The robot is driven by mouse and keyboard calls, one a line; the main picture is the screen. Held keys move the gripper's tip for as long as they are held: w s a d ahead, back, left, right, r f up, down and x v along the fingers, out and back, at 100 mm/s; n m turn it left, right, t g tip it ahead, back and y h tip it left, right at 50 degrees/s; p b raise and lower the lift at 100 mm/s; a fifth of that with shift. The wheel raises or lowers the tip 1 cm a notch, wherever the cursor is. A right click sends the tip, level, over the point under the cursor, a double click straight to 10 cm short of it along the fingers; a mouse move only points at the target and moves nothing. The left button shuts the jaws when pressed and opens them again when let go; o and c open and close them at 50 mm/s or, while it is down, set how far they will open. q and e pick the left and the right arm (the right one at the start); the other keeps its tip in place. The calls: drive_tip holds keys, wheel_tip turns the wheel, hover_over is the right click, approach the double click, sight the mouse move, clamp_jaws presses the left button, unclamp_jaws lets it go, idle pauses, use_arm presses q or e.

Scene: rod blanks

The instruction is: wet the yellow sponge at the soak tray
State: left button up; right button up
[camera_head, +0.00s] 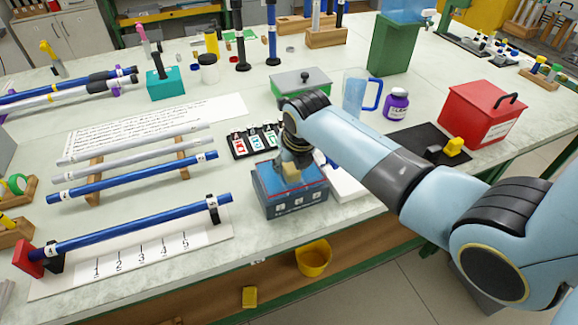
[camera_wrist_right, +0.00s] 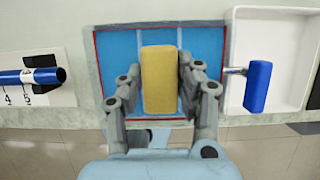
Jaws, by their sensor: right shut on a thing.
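The yellow sponge (camera_wrist_right: 160,80) is held between the two fingers of my right gripper (camera_wrist_right: 160,82). In the head view the right gripper (camera_head: 291,165) is over the soak tray (camera_head: 291,205), a dark box with a blue inside and a red line around it. In the wrist view the soak tray (camera_wrist_right: 112,65) lies behind the sponge, which sits over the blue inside. The sponge is mostly hidden by the gripper in the head view. I cannot tell whether it touches the blue surface. My left gripper is not in view.
A white tray (camera_wrist_right: 290,50) with a blue-handled tool (camera_wrist_right: 258,86) stands right of the soak tray. A rack with blue rods (camera_head: 130,232) lies left. A clear jug (camera_head: 356,93), a purple jar (camera_head: 397,103) and a red box (camera_head: 480,112) stand beyond my right arm. The table edge is close.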

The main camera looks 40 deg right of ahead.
drive_tip(key=shift+r+p, duration=1.85)
drive_tip(key=shift+r, duration=0.15)
drive_tip(key=shift+w+r+p, duration=0.1)
drive_tip(key=shift+r+p, duration=0.5)
drive_tip(key=shift+r, duration=0.45)
drive_tip(key=shift+r, duration=2)
